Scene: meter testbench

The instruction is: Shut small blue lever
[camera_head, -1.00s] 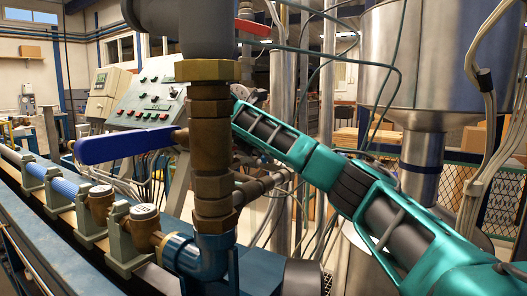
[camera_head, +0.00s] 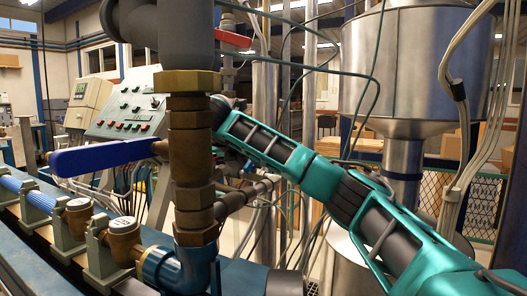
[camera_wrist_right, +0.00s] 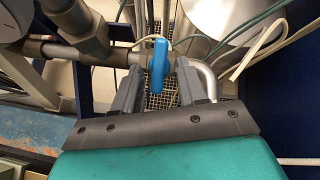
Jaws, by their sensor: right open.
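The small blue lever (camera_wrist_right: 158,65) shows in the right wrist view, upright in the picture, between the two dark fingers of my right gripper (camera_wrist_right: 160,82). The fingers are apart, with a gap visible around the lever; I cannot tell whether either one touches it. In the head view my teal right arm reaches in from the right, and its gripper end (camera_head: 219,110) is partly hidden behind the vertical brown pipe. The small lever cannot be made out there. My left gripper is not in view.
A larger dark blue lever (camera_head: 100,157) sticks out left from the brown vertical pipe (camera_head: 192,160). Water meters (camera_head: 122,236) line the bench at left. A control panel (camera_head: 130,107) stands behind. A steel tank (camera_head: 410,60) and hanging cables are at right.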

